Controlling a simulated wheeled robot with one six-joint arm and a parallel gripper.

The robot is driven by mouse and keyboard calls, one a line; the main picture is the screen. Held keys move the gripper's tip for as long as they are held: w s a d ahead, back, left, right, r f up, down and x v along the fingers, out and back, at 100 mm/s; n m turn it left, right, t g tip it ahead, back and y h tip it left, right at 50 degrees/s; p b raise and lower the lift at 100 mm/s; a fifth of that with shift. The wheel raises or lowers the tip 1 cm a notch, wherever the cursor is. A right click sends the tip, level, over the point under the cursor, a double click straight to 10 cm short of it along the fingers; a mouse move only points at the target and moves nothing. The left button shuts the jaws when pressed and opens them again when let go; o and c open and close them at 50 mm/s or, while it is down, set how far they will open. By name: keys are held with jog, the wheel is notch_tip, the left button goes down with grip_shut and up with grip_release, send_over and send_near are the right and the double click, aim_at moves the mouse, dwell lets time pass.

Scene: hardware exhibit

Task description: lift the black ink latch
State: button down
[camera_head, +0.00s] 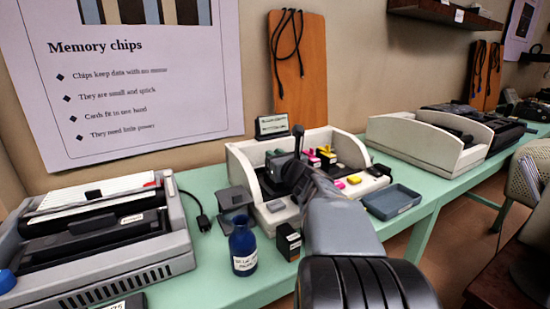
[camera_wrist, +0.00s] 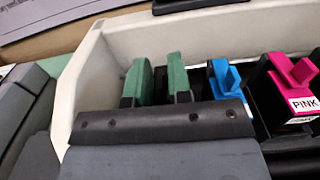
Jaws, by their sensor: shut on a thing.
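The open cream printer (camera_head: 246,170) holds a row of ink cartridges with coloured latches. In the wrist view, my gripper (camera_wrist: 160,82) has its two green fingers down at the left end of the row, closed around a narrow dark piece (camera_wrist: 160,88). It appears to be the black ink latch, mostly hidden by the fingers and the dark gripper body. The blue latch (camera_wrist: 224,76) stands just right of the fingers, and the pink latch (camera_wrist: 290,72) on a cartridge labelled PINK is further right. In the head view, my gripper (camera_head: 282,160) is inside the printer's left part.
A blue bottle (camera_head: 243,248) and a small black box (camera_head: 288,242) stand in front of the printer. A blue-grey tray (camera_head: 391,202) lies at its right front. The printer's cream wall (camera_wrist: 88,72) rises close left of my fingers. Another machine (camera_head: 90,235) stands left.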

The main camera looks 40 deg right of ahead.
jog(key=shift+r, duration=0.1)
